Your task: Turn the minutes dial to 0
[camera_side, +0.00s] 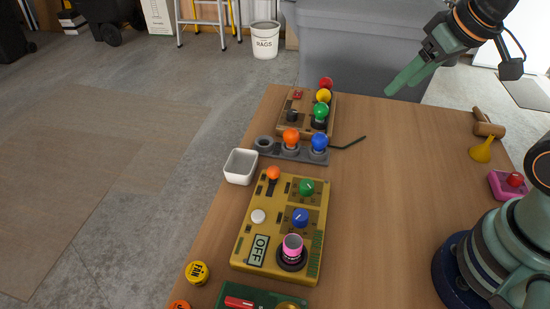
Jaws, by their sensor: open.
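A yellow control panel (240,262) lies on the wooden table. It carries a green dial (307,187), a blue dial (300,217) with a pale pointer mark, and a pink knob (292,243) on a dark round base. It also has a white button (258,216), an orange-topped lever (273,174) and a display reading OFF (258,250). Labels are too small to read, so I cannot tell which dial is for minutes. My gripper (393,89) is open and empty, raised at the upper right, well apart from the panel.
Behind the panel are a white bin (240,167), a grey strip with orange and blue knobs (290,154), and a brown panel with colored balls (294,126). A green box (258,293) sits in front. A yellow funnel (481,151) stands right. The table's middle right is clear.

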